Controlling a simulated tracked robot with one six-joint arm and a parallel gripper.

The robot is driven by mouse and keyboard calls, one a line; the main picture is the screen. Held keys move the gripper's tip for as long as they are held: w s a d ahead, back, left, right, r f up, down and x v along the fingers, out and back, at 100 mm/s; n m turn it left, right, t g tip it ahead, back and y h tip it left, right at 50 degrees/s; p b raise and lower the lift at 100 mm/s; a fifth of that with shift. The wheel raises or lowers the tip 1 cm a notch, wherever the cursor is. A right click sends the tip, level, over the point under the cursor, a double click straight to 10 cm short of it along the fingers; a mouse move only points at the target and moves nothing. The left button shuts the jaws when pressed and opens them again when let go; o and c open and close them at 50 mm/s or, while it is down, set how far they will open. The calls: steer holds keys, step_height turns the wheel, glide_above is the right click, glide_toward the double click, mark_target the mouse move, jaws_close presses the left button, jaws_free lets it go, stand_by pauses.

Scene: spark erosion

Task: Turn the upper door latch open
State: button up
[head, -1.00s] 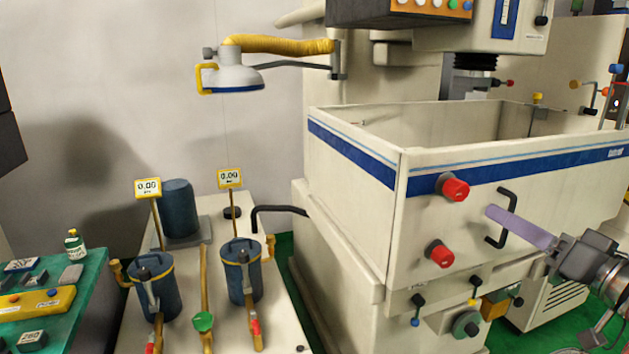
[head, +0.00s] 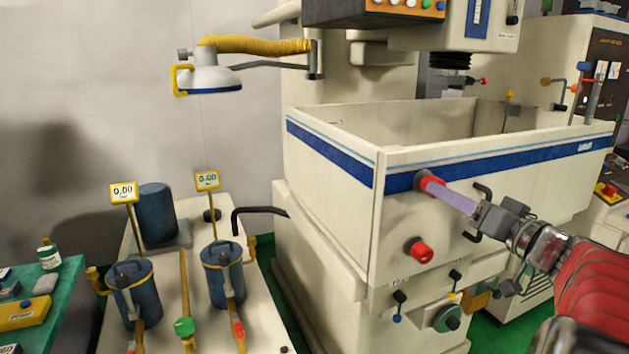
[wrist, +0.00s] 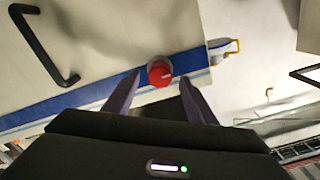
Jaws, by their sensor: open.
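The upper door latch (head: 427,183) is a red knob on a dark base, on the blue stripe of the cream tank's front door. In the wrist view the red knob (wrist: 160,73) sits just beyond and between the two purple fingers. My gripper (wrist: 160,82) is open, with one finger to each side of the knob. In the head view the gripper (head: 446,194) reaches in from the right, its tips at the upper latch, partly covering it. I cannot tell whether the fingers touch the knob. The lower latch (head: 419,251), also red, sits below on the same door.
A black door handle (head: 484,190) stands out right behind my gripper. Small valves (head: 399,304) sit under the door. A bench with blue canisters (head: 222,275) stands to the left. The tank (head: 335,165) is open on top.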

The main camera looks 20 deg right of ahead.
mark_target(413, 180)
steer(key=shift+w, duration=2.45)
steer(key=shift+c, duration=0.5)
steer(key=c, duration=0.9)
